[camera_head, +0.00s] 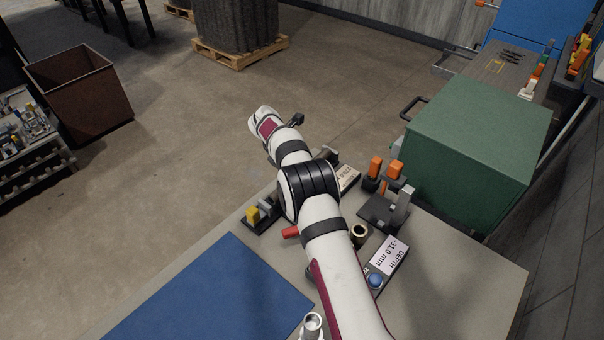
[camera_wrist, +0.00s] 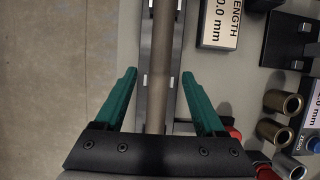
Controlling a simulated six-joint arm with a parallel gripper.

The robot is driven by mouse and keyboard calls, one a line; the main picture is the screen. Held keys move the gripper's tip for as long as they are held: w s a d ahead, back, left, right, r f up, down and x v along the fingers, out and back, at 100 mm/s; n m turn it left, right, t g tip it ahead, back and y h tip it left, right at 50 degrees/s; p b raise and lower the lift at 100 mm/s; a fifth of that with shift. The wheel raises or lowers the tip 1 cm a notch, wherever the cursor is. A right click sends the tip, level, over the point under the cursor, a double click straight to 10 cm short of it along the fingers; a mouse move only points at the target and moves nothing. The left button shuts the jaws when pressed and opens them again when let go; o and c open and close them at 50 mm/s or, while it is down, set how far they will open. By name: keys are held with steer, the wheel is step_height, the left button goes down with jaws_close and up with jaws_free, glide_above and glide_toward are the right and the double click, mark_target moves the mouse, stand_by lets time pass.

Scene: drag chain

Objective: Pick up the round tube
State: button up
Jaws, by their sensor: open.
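A long, round, brown-grey tube (camera_wrist: 160,60) runs up and down the middle of the wrist view, above or on a dark rail (camera_wrist: 145,85). My gripper (camera_wrist: 159,73) has two green fingers. They are spread apart, one on each side of the tube, with a gap showing on both sides. The tube's near end is hidden by the gripper's dark body, and its far end runs out of the picture. In the head view my arm hides the tube and the gripper's fingers.
Several short round pieces (camera_wrist: 282,102) stand at the right in the wrist view, near a length display (camera_wrist: 219,22). In the head view, a depth display (camera_head: 388,254), a stand with orange parts (camera_head: 385,210) and a green box (camera_head: 478,135) are right of my arm. A blue mat (camera_head: 210,295) lies left.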

steer(key=x, duration=0.2)
steer(key=shift+f, duration=0.4)
jaws_close()
steer(key=shift+r, duration=0.1)
